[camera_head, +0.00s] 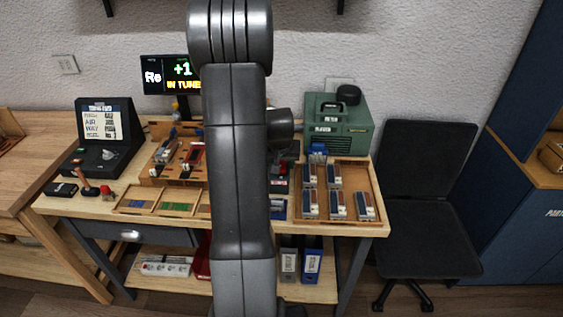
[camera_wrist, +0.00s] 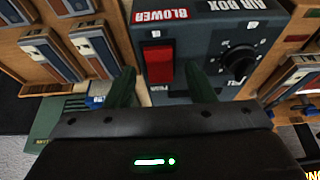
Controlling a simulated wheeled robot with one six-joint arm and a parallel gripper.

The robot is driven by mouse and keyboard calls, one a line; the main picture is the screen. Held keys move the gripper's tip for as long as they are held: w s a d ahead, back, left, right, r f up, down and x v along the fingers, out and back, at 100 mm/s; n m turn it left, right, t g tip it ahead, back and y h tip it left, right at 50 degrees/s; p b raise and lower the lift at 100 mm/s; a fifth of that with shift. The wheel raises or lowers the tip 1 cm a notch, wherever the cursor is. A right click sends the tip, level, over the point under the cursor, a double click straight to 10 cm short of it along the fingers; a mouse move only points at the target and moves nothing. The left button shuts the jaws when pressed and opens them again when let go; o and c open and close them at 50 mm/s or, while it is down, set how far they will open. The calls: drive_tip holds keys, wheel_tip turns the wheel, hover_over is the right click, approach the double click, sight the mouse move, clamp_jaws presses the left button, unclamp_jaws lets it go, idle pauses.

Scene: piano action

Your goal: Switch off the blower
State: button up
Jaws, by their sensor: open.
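The dark grey air box (camera_wrist: 205,40) fills the upper middle of the wrist view. It carries a red BLOWER label (camera_wrist: 160,15) and a red rocker switch (camera_wrist: 159,62) under it. I cannot tell which way the rocker is tipped. My gripper (camera_wrist: 162,82) is open and empty, its two green fingers apart. The fingertips appear on either side of the rocker's lower end; I cannot tell whether they touch the box. In the head view my arm hides the gripper and most of the box.
A black knob (camera_wrist: 240,62) sits right of the switch. Wooden trays with several metal-and-wood parts flank the box; one tray (camera_head: 372,178) shows right of my arm. A green machine (camera_head: 338,135) stands behind, and a black chair (camera_head: 425,200) stands right of the table.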

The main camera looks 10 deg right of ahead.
drive_tip(key=shift+f, duration=0.15)
drive_tip(key=c, duration=1)
drive_tip(key=shift+w+r+g+p, duration=0.3)
drive_tip(key=shift+g+p, duration=0.2)
drive_tip(key=shift+p, duration=0.75)
drive_tip(key=shift+w+d+f+g+y+p, duration=0.2)
drive_tip(key=shift+g+y+p, duration=0.2)
drive_tip(key=shift+g+p, duration=0.5)
drive_tip(key=shift+a, duration=0.1)
drive_tip(key=o, duration=1)
